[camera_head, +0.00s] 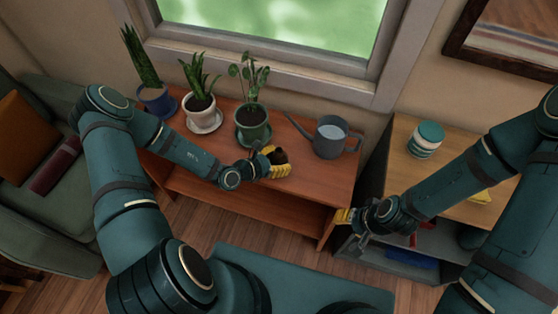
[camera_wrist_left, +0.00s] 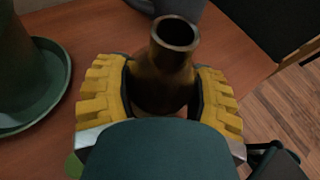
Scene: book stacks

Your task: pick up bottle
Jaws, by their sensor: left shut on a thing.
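The bottle (camera_wrist_left: 163,75) is small and dark brown with an open round mouth. In the left wrist view it stands between the yellow finger pads of my left gripper (camera_wrist_left: 160,95), which is shut on it. In the head view the bottle (camera_head: 281,156) is partly hidden by the left gripper (camera_head: 277,163), over the front of the reddish wooden bench (camera_head: 315,178). I cannot tell whether the bottle touches the bench top. My right gripper (camera_head: 345,218) is at the right end of the bench, away from the bottle; its finger opening is too small to judge.
A grey watering can (camera_head: 330,143) stands right of the bottle. A green-potted plant (camera_head: 252,122) on a saucer stands close behind left. Two more potted plants (camera_head: 199,107) (camera_head: 154,98) stand further left. A shelf unit (camera_head: 398,170) with a striped jar (camera_head: 426,139) is at the right.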

